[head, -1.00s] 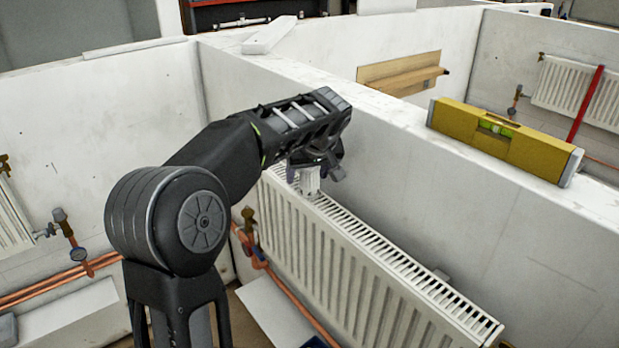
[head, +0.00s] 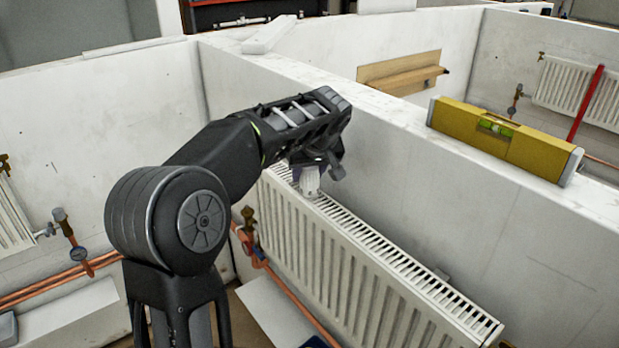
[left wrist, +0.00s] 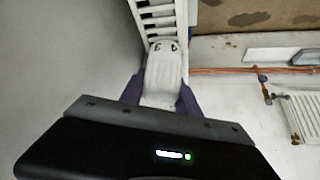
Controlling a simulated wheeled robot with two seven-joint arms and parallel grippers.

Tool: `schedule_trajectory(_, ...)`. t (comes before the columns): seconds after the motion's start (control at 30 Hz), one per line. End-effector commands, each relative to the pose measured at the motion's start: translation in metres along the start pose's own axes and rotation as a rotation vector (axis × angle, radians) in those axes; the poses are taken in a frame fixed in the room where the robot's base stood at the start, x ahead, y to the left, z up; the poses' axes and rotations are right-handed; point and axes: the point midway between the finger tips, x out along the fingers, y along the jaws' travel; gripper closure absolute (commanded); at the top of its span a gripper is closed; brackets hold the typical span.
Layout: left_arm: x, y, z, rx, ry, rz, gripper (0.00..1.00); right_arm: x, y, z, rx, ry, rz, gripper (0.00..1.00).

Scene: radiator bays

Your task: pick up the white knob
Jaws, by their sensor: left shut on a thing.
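The white knob (head: 310,181) is at the top of the white radiator (head: 350,270), near its far left end. My left gripper (head: 316,170) is above the radiator's top grille and shut on the knob. In the left wrist view the knob (left wrist: 165,75) sits between the two dark fingers (left wrist: 161,92), with the radiator's grille (left wrist: 158,15) beyond it. I cannot tell whether the knob touches the grille. My right gripper is not in view.
A partition wall stands right behind the radiator. Copper pipes with a brass valve (head: 249,218) run at the radiator's left end. A wooden shelf (head: 400,75) hangs on a wall behind.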

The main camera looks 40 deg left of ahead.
Motion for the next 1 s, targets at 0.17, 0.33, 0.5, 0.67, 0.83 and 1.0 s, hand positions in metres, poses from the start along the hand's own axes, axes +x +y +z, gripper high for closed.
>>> schedule_trajectory(0.17,0.000,0.000,0.000,0.000,0.000,0.000,1.00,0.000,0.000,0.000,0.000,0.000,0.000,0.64)
schedule_trajectory(0.33,-0.001,0.000,-0.001,0.000,0.001,0.001,1.00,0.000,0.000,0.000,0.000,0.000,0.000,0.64)
schedule_trajectory(0.5,-0.008,0.000,-0.006,0.000,0.002,0.001,1.00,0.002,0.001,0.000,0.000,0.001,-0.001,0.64)
schedule_trajectory(0.67,-0.027,0.001,-0.018,-0.002,0.003,0.003,1.00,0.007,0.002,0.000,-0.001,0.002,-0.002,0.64)
schedule_trajectory(0.83,-0.057,0.001,-0.037,-0.002,0.003,0.003,1.00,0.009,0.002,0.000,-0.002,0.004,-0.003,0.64)
schedule_trajectory(1.0,-0.078,0.001,-0.051,-0.001,0.002,0.001,1.00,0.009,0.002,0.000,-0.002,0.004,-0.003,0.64)
